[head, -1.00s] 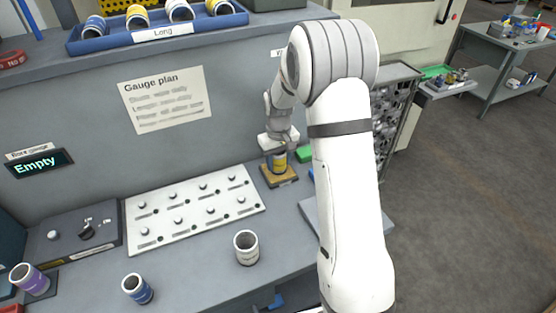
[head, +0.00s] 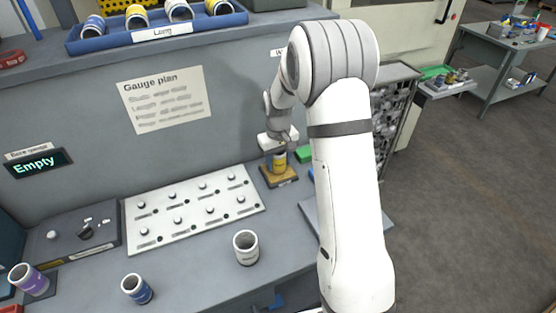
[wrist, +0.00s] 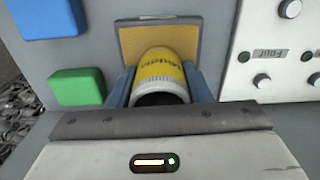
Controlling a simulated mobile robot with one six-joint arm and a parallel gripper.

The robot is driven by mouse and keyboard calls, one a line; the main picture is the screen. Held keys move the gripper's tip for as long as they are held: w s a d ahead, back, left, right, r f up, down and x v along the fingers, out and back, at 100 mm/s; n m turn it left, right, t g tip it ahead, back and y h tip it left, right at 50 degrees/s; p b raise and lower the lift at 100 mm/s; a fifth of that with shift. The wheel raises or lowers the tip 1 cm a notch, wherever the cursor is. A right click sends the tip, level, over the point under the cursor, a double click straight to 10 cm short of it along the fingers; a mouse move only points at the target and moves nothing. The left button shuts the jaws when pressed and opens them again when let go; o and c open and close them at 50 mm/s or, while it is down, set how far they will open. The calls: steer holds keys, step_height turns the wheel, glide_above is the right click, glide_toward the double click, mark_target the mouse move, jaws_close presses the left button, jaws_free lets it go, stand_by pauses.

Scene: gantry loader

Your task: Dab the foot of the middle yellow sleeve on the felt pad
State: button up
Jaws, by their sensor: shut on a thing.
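In the head view my gripper (head: 278,147) holds the sleeve (head: 279,160) upright over the felt pad (head: 289,178). The sleeve's foot is at or just above the pad; I cannot tell whether it touches.
A white panel with several knobs (head: 160,236) lies left of the pad. A green block (wrist: 78,87) and a blue block (wrist: 46,18) are close by. A white sleeve (head: 246,248), a blue sleeve (head: 137,289) and a purple sleeve (head: 30,280) stand nearer the front. A blue tray (head: 100,43) is on the shelf.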

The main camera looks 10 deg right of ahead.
step_height(320, 180, up, 7)
steer(key=p, duration=0.4)
stand_by(0.5)
steer(key=shift+r, duration=0.1)
stand_by(0.5)
